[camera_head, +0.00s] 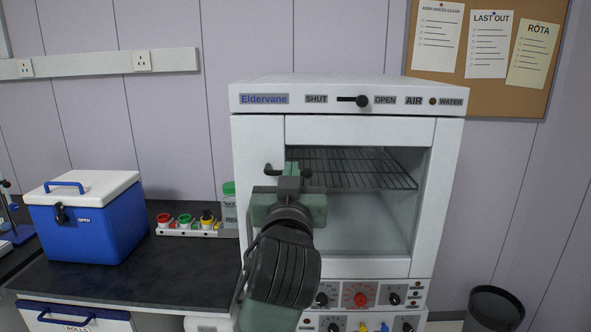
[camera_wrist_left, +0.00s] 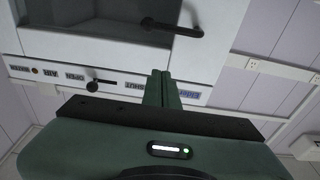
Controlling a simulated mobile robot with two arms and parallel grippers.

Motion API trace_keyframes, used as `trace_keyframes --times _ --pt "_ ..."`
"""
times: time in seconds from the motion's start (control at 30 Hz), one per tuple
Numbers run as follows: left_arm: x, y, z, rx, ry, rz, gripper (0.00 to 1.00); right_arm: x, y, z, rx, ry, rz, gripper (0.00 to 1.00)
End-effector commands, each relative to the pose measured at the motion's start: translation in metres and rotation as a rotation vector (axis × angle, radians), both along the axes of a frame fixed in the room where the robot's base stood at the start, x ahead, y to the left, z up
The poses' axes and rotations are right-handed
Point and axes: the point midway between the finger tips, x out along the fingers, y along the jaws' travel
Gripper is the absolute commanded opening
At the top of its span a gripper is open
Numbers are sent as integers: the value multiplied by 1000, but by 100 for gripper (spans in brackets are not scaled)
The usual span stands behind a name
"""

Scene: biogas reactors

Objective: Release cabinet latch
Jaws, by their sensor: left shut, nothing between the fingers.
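The cabinet (camera_head: 258,210) is white, with a large window showing a wire rack inside. Its top panel carries the latch (camera_head: 362,101), a black knob on a short dark bar between the SHUT and OPEN labels, with the knob at the OPEN end. The latch also shows in the upside-down left wrist view (camera_wrist_left: 92,86). A black door handle (camera_head: 271,170) is partly hidden behind my left gripper (camera_head: 292,167); it shows more fully in the left wrist view (camera_wrist_left: 172,27). My left gripper is shut and empty, in front of the door and below the latch. My right gripper is not in view.
A blue cool box (camera_head: 85,228) with a white lid stands on the dark worktop (camera_head: 180,265) at left. Colored-cap containers (camera_head: 185,225) and a green-lidded bottle (camera_head: 229,205) stand beside the cabinet. A black bin (camera_head: 495,308) is at lower right.

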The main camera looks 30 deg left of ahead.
Motion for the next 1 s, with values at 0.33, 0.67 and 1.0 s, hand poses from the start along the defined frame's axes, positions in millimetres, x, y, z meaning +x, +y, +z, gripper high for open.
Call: trace_keyframes --times 0.33,0.67,1.0 --pt "36 22 9 5 5 3 0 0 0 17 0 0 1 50" --pt "85 52 4 3 9 0 0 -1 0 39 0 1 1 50" --pt "78 48 -25 1 2 -1 0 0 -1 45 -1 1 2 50"
